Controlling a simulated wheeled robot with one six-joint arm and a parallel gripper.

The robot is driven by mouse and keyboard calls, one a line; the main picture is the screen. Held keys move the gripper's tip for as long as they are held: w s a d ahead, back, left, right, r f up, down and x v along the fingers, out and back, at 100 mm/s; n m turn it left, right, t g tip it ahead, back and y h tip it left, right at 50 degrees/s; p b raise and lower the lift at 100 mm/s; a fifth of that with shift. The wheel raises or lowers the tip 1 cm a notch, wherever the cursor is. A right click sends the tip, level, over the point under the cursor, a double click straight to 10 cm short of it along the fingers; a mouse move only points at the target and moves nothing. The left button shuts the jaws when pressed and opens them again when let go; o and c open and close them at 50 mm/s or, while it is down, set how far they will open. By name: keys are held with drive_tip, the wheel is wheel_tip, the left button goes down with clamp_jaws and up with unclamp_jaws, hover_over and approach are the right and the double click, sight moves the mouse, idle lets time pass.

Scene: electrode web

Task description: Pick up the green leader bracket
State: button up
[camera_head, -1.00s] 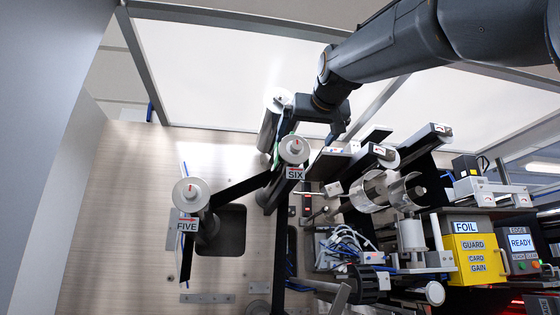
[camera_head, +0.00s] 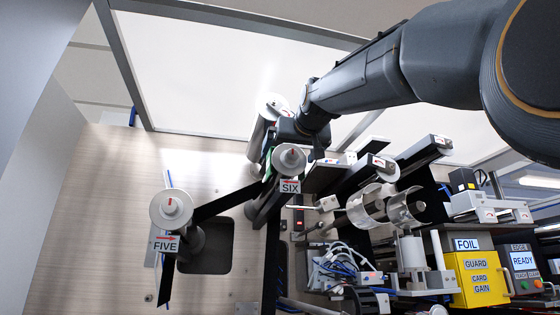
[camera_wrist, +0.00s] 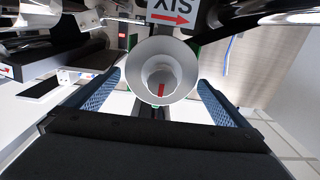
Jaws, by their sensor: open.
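The green leader bracket shows only as a thin green strip (camera_head: 268,164) behind the roller labelled SIX (camera_head: 291,157) in the head view. In the wrist view small green edges (camera_wrist: 133,41) show on both sides behind that white roller; the rest is hidden. My gripper (camera_wrist: 160,98) is open, its two blue textured fingers on either side of the roller end in the picture. Nothing is visibly held. In the head view the end of my arm is just above and behind roller SIX, and the fingers are hard to make out.
Roller FIVE (camera_head: 171,209) stands to the left, with a black web running toward SIX. Another white roller (camera_head: 270,106) stands behind. Clear cylinders (camera_head: 385,206) and the yellow FOIL box (camera_head: 480,278) are to the right. The wooden panel (camera_head: 90,220) at left is mostly bare.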

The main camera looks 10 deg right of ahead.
drive_tip(key=shift+w+p, duration=0.75)
drive_tip(key=shift+w, duration=0.7)
drive_tip(key=shift+c, duration=0.4)
drive_tip(key=c, duration=1)
drive_tip(key=shift+r, duration=0.1)
